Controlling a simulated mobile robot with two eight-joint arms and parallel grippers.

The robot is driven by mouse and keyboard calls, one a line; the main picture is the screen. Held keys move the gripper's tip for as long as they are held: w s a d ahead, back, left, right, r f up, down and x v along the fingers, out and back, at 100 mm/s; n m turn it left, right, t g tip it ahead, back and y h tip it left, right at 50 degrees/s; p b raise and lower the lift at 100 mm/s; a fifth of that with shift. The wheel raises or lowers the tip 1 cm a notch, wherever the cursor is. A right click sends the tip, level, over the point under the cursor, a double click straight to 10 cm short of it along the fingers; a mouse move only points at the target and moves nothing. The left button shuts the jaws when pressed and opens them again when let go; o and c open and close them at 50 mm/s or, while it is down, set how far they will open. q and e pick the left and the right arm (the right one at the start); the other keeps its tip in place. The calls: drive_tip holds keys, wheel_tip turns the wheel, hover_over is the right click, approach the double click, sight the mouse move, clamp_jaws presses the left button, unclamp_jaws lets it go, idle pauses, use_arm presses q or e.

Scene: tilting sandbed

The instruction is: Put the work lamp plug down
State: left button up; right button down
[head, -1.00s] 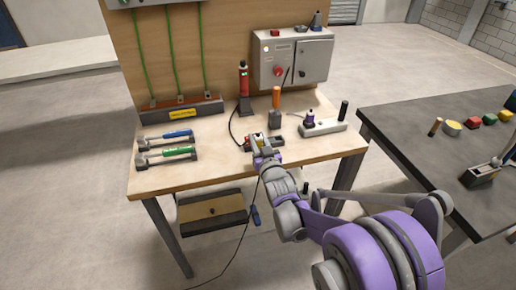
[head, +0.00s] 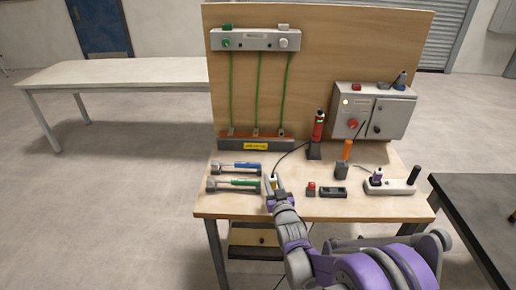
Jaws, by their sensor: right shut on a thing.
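My right gripper (head: 271,186) is low over the front of the wooden workbench (head: 300,208), just right of the two hammers. It is shut on a small yellowish piece (head: 274,180), seemingly the work lamp plug, mostly hidden by the fingers. I cannot tell whether the plug touches the bench top. A dark cable (head: 292,153) runs from near the gripper up to the red work lamp (head: 318,126), which stands upright in a black holder (head: 314,151). My left gripper is out of view.
A blue-handled hammer (head: 238,167) and a green-handled hammer (head: 236,184) lie left of the gripper. A red block (head: 311,189), a black block (head: 334,192) and a power strip (head: 391,187) with a purple plug (head: 376,177) are to the right. A grey control box (head: 374,110) stands behind.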

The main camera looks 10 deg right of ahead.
drive_tip(key=s+a+n+g+y, duration=0.1)
drive_tip(key=s+a+n+y, duration=0.3)
drive_tip(key=s+a+y, duration=0.55)
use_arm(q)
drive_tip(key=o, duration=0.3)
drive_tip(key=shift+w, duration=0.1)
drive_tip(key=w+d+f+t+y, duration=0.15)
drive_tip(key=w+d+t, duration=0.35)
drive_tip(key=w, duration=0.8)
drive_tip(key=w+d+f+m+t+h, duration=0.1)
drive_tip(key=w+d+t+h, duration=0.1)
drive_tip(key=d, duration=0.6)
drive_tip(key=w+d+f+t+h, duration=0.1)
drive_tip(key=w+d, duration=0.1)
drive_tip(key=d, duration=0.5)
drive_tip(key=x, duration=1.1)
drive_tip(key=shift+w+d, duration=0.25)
use_arm(e)
drive_tip(key=w+a+f+n+g+y, duration=0.1)
drive_tip(key=a+f+n+g+y, duration=0.3)
drive_tip(key=f+n+g+y, duration=0.4)
wheel_tip(320, 180, down, 3)
drive_tip(key=n+g, duration=0.5)
drive_tip(key=g, duration=0.2)
drive_tip(key=shift+w+f, duration=0.15)
drive_tip(key=shift+w, duration=0.25)
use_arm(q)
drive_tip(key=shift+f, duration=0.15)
use_arm(e)
drive_tip(key=shift+y, duration=0.25)
